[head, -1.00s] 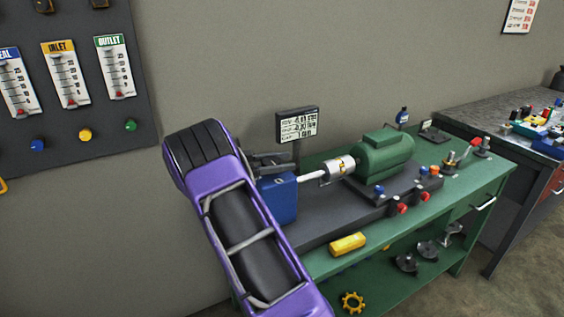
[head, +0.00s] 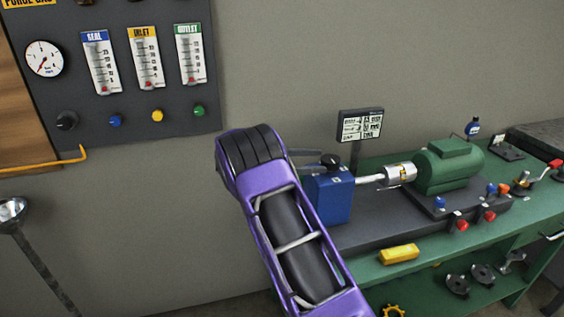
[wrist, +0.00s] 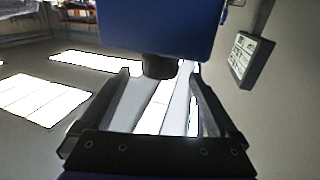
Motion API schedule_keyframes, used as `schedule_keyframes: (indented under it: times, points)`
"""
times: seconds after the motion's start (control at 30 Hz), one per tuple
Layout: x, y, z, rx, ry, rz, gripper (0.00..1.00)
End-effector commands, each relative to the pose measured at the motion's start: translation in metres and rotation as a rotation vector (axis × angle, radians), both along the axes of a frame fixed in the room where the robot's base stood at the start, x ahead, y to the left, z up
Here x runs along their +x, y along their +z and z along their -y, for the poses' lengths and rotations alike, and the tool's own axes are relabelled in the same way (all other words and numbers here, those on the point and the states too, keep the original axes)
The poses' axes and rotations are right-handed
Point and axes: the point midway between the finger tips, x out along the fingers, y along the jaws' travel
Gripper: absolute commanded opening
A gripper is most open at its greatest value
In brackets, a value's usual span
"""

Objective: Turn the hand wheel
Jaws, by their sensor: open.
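A blue pump block (head: 334,194) stands at the left end of the green bench. A dark round piece (head: 331,160) on its top looks like the hand wheel, small and partly hidden. In the wrist view the blue block (wrist: 160,25) fills the upper middle, with a short dark stub (wrist: 160,67) under its edge. My gripper (wrist: 158,75) is open, its two dark fingers at either side of the stub, with gaps between; contact cannot be told. In the head view my purple arm hides most of my gripper.
A shaft leads from the block to a green motor (head: 449,166). A small display (head: 360,126) stands behind the block. A yellow piece (head: 399,254) lies at the bench's front. A gauge panel (head: 130,70) with knobs hangs on the left wall.

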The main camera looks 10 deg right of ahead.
Motion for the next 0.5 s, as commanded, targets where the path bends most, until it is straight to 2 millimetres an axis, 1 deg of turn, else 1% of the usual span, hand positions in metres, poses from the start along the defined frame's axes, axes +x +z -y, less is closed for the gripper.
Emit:
schedule_keyframes:
  times: [0.03,0.23,0.3,0.4,0.5]
  points:
    - [0.003,-0.002,-0.014,0.002,0.003,0.0,0.95]
    - [0.014,-0.002,-0.059,0.001,0.003,0.001,0.95]
    - [0.017,-0.002,-0.071,0.002,0.001,0.0,0.95]
    - [0.019,-0.001,-0.083,0.001,0.001,0.0,0.95]
    - [0.021,-0.001,-0.09,0.001,0.0,0.0,0.95]
